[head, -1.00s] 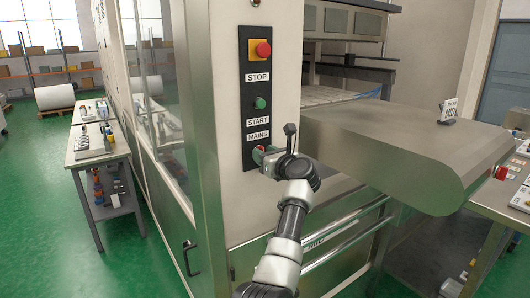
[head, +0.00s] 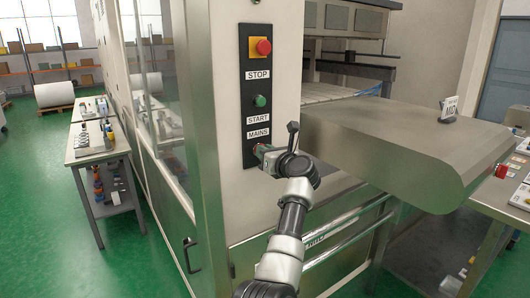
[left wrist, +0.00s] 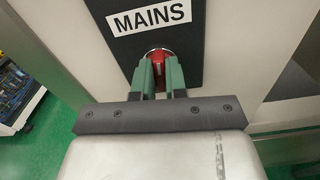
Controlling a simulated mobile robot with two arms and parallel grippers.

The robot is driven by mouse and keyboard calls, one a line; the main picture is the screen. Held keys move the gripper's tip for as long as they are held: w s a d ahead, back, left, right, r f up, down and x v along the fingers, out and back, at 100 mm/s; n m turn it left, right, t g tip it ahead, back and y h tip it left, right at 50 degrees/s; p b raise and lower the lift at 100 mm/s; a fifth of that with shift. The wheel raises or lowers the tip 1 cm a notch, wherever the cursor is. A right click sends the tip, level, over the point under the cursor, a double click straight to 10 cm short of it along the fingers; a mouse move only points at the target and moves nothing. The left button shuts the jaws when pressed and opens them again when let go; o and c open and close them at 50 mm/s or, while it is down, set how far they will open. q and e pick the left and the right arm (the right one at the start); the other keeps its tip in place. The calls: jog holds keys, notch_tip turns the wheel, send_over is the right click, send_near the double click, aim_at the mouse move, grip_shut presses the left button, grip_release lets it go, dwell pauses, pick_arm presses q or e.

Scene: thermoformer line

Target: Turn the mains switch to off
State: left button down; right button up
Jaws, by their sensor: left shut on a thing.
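The mains switch (left wrist: 158,58) is a red knob on the black control panel (head: 259,40), below the white MAINS label (head: 257,133). In the left wrist view the label (left wrist: 150,17) stands just above the knob. My left gripper (left wrist: 160,75) is shut on the red knob, with one green finger on each side of it. In the head view my left gripper (head: 259,152) reaches the lower end of the panel and hides most of the switch. The knob's exact angle is hard to tell behind the fingers. My right gripper is not in view.
Above the switch are a green START button (head: 260,100) and a red STOP button (head: 263,47) on yellow. A wide metal cover (head: 390,140) juts out right of the panel. A table (head: 75,158) stands at the left on clear green floor.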

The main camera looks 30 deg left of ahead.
pick_arm(q)
jog(key=m+p, duration=0.5)
jog(key=m, duration=0.3)
jog(key=m+p, duration=0.5)
jog(key=m, duration=0.3)
jog(key=shift+w+d+f+m, duration=0.1)
jog(key=shift+w+f+m, duration=0.1)
jog(key=shift+m, duration=0.1)
dwell(0.4)
jog(key=c, duration=1.2)
grip_release()
jog(key=shift+o, duration=0.2)
jog(key=shift+d, duration=0.1)
